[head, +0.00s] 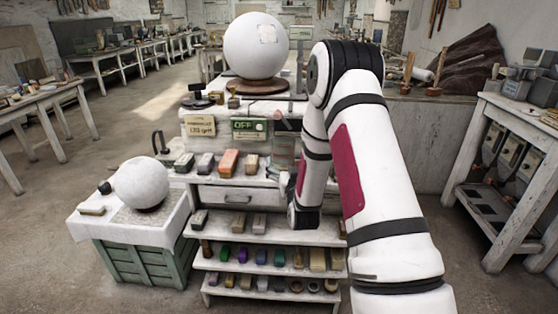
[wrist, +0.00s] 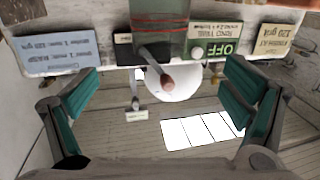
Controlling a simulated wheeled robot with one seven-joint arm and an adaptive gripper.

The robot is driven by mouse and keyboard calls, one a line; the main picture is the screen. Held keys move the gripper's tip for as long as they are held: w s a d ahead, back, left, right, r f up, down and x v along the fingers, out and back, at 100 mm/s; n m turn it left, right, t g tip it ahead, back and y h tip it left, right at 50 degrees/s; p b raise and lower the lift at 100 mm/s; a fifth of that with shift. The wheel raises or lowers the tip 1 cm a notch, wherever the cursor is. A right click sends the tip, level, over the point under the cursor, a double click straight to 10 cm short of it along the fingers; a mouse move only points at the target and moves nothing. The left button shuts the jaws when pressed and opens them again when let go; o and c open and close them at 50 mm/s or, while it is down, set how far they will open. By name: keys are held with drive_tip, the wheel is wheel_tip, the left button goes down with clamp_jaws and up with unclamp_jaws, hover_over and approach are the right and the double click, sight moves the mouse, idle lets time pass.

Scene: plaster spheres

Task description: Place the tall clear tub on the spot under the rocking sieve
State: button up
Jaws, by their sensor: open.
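Nothing is held between the fingers. In the head view my arm reaches over the right side of the white workbench, and the gripper cannot be made out clearly there.
A large white sphere (head: 256,47) rests on a brown round stand on the workbench. Blocks fill the shelves (head: 270,238) below. A smaller sphere (head: 142,183) sits on a cloth-covered crate at left.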

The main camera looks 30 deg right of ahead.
sight(283, 143)
drive_tip(key=x, duration=1.3)
drive_tip(key=shift+w, duration=0.1)
drive_tip(key=c, duration=1.4)
drive_tip(key=shift+c, duration=0.6)
drive_tip(key=shift+r, duration=0.15)
